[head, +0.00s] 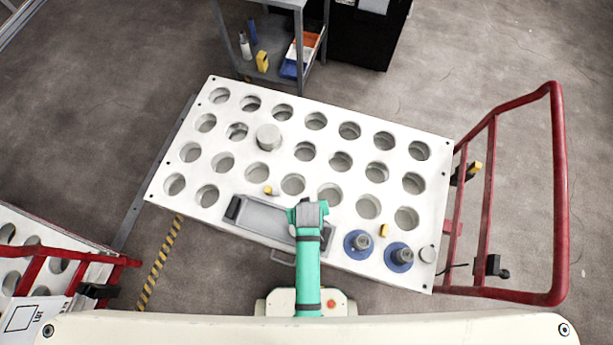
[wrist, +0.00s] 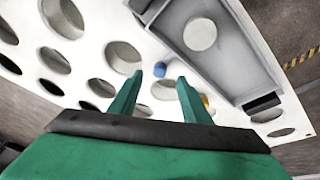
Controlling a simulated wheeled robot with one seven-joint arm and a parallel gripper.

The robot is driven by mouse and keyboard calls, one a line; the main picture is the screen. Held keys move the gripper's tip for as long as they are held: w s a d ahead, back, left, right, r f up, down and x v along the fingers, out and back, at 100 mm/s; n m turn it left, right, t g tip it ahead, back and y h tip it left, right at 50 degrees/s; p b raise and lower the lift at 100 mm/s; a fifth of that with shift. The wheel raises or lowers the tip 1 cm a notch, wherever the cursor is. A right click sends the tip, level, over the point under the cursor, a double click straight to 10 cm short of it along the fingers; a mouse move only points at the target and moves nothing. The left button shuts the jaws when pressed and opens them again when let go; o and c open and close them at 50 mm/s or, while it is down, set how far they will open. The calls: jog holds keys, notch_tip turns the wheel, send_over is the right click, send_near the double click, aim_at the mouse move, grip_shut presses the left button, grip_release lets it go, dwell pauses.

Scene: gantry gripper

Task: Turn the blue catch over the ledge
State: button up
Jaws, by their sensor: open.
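The blue catch (wrist: 160,69) shows in the wrist view as a small rounded blue piece beside the long edge of a grey tray (wrist: 226,62). It appears just beyond my gripper (wrist: 160,79), between its two green fingertips. My gripper is open with nothing held; whether the fingers reach down around the catch I cannot tell. In the head view my gripper (head: 308,214) covers the tray's right end and hides the catch. The tray (head: 264,217) lies on the white plate there. The ledge cannot be told apart clearly from the tray's rim.
A yellow-and-grey catch (head: 270,190) sits by the tray's far edge. Another yellow piece (head: 384,230) and two blue-flanged posts (head: 358,243) (head: 399,256) stand at right. A grey cylinder (head: 268,137) rises from the holed white plate (head: 330,102). A red rail (head: 559,190) stands right.

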jog(key=w+r+g, duration=0.2)
jog(key=w+g, duration=0.2)
jog(key=w, duration=0.1)
jog(key=shift+n, duration=0.4)
jog(key=f, duration=1)
jog(key=shift+w+a+f, duration=0.15)
jog(key=shift+a+f, duration=0.05)
jog(key=shift+f, duration=0.15)
jog(key=c, duration=1)
